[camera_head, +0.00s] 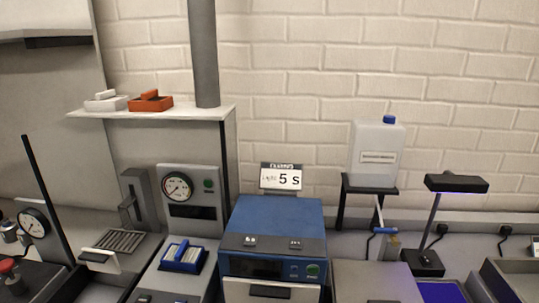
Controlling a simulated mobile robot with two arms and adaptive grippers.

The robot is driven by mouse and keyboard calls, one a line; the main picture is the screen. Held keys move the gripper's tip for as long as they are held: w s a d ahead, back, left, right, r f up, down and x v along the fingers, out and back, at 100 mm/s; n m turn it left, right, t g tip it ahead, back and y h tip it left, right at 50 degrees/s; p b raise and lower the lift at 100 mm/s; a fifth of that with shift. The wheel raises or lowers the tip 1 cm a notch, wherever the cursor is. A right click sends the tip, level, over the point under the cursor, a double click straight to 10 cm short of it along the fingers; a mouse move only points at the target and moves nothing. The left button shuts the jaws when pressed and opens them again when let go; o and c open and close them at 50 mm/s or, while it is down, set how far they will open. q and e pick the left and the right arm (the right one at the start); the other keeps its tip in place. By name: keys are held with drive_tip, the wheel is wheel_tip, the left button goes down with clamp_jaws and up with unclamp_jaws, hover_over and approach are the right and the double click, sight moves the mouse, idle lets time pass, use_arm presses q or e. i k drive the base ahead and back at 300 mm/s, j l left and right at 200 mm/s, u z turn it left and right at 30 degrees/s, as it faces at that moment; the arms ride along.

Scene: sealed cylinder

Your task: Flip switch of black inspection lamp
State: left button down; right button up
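The black inspection lamp (457,184) stands at the right of the bench. It has a flat black head on a slanted post that rises from a small dark base (423,263). A blue-violet glow shows under the head and along the post. A small light-coloured spot is on the base, but I cannot make out the switch clearly. Neither of my grippers is in view.
A white jug (376,155) with a blue cap stands on a raised stand left of the lamp. A blue machine (275,235) with a "5 s" sign (282,178) stands mid-bench. Wall sockets with black cables are behind the lamp. A gauge panel (178,187) is further left.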

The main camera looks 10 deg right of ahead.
sight(426, 258)
drive_tip(key=z, duration=1.55)
